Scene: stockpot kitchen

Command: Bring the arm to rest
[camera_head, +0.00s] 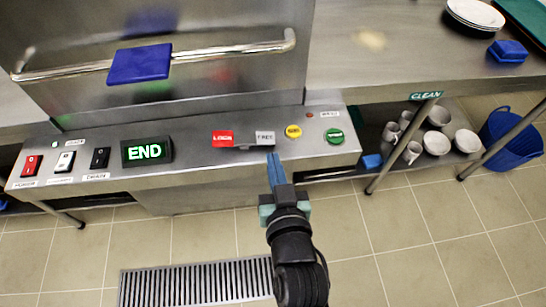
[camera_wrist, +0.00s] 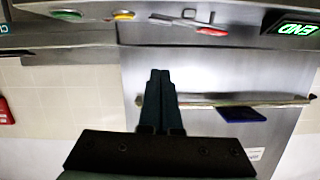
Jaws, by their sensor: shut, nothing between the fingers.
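My gripper (camera_head: 272,160) is shut and empty, its blue fingers together. In the head view its tips overlap the lower edge of the machine's control panel (camera_head: 190,160), just below the grey end of a red and grey switch (camera_head: 243,139). I cannot tell whether the tips touch the panel. In the wrist view the closed fingers (camera_wrist: 160,75) point at the machine's metal front, below the panel in that upside-down picture.
The panel has a lit END display (camera_head: 147,152), a yellow button (camera_head: 293,131), a green button (camera_head: 335,136) and rocker switches at left. A door handle (camera_head: 220,52) carries a blue pad (camera_head: 140,64). A table with cups underneath and a blue bin (camera_head: 512,135) stand right. Tiled floor is open.

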